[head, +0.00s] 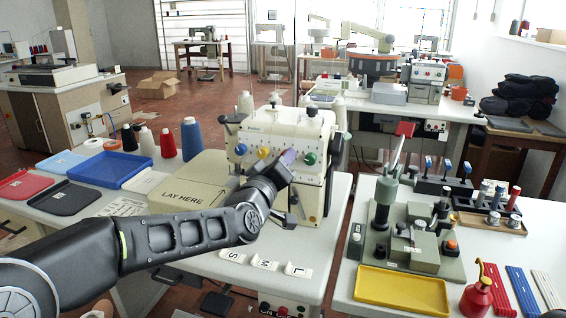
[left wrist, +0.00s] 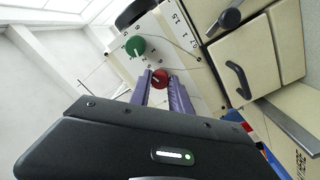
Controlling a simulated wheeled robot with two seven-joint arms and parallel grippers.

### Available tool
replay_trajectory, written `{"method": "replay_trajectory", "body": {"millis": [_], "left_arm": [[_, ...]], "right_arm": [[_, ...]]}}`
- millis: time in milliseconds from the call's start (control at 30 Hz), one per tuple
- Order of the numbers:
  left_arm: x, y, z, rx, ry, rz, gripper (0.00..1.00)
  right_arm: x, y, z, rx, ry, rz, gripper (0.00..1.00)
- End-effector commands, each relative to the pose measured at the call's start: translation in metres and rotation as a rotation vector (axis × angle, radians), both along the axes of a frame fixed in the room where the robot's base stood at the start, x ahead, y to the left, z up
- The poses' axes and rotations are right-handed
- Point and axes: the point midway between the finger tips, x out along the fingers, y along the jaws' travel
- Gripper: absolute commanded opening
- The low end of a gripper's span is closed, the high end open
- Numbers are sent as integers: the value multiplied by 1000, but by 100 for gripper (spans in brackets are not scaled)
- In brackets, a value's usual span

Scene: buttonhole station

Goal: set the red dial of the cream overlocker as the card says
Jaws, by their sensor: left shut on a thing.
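The cream overlocker (head: 318,190) stands on the middle table with a row of coloured dials on its front. In the head view its blue dial (head: 241,149), yellow dial (head: 263,153) and green dial (head: 309,159) show; the red one is hidden by my gripper. In the left wrist view the red dial (left wrist: 160,77) sits between the purple fingertips, beside the green dial (left wrist: 135,46). My left gripper (head: 288,157) is shut on the red dial. A white printed card (head: 125,207) lies on the table at left; its text is too small to read. My right gripper is out of view.
A cream LAY HERE plate (head: 192,183) is left of the overlocker, under my left arm. Thread cones and a blue tray (head: 110,167) are farther left. White S, M and L pieces (head: 264,263) lie in front. A green press (head: 385,215) stands on the right table.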

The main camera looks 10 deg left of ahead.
Motion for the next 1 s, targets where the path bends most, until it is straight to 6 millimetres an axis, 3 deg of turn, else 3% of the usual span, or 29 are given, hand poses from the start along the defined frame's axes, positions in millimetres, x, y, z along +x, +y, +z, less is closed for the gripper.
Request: {"method": "replay_trajectory", "body": {"millis": [67,100,333,667,1000], "left_arm": [[0,0,0,1,0,0,0],[0,0,0,1,0,0,27],[0,0,0,1,0,0,46],[-3,1,1,1,-1,0,46],[-51,5,-1,2,-3,0,46]], "right_arm": [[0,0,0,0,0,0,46],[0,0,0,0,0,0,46],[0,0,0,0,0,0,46],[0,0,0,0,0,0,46],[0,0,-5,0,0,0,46]]}}
